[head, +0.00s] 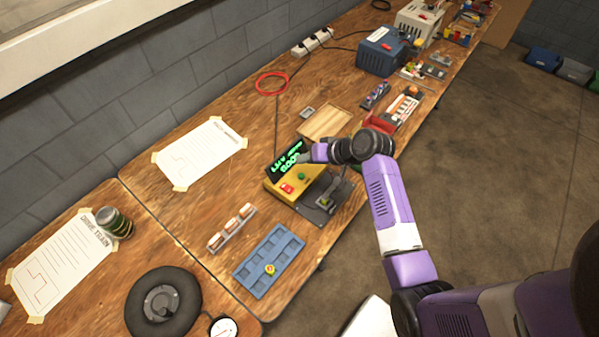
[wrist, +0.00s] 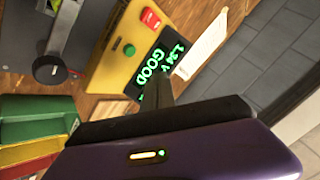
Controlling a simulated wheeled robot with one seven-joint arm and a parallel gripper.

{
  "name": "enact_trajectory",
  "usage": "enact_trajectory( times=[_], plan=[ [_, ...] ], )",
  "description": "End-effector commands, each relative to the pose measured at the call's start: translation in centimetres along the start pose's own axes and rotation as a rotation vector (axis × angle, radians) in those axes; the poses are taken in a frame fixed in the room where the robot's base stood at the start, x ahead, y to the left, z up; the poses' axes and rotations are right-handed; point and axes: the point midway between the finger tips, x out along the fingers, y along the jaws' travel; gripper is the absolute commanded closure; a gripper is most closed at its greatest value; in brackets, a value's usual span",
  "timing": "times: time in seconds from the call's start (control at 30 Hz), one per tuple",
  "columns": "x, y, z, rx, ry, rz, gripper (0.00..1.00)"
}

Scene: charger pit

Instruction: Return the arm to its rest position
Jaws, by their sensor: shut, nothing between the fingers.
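My gripper (head: 303,158) is over the yellow tester (head: 275,182) on the wooden bench, by its black display (head: 288,160). My purple arm reaches to it from the lower right. In the wrist view the dark fingers (wrist: 160,92) are together and empty, in front of the display (wrist: 158,68), hiding part of it. The display shows green text with the word GOOD. The tester's green button (wrist: 129,50) and red switch (wrist: 151,18) are in plain view. I cannot tell whether the fingers touch the tester.
A dark plate with a post (head: 325,202) stands beside the tester. A wooden tray (head: 325,123), blue tray (head: 268,262), battery rack (head: 231,228) and blue box (head: 382,52) are on the bench.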

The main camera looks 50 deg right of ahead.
Motion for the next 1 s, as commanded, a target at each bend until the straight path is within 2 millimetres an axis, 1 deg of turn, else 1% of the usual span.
enact_trajectory(
  times=[0.3,0.37,0.47,0.6,0.63,0.7,0.77,0.87,0.97,1.0],
  plan=[
    [0.0,0.0,0.0,0.001,0.001,0.0,1.0],
    [0.0,0.0,-0.3,0.003,0.012,0.001,1.0],
    [-0.1,0.4,-1.8,0.004,0.071,0.018,1.0],
    [-1.9,0.8,-6.0,-0.025,0.24,0.067,1.0],
    [-2.4,0.9,-6.5,-0.032,0.278,0.082,1.0],
    [-3.4,1.0,-6.8,-0.051,0.358,0.111,1.0],
    [-4.2,0.9,-6.4,-0.071,0.42,0.132,1.0],
    [-5.6,0.1,-5.0,-0.111,0.506,0.157,1.0],
    [-7.2,-1.0,-2.9,-0.159,0.579,0.172,1.0],
    [-8.0,-1.5,-1.8,-0.181,0.606,0.177,1.0]
  ],
)
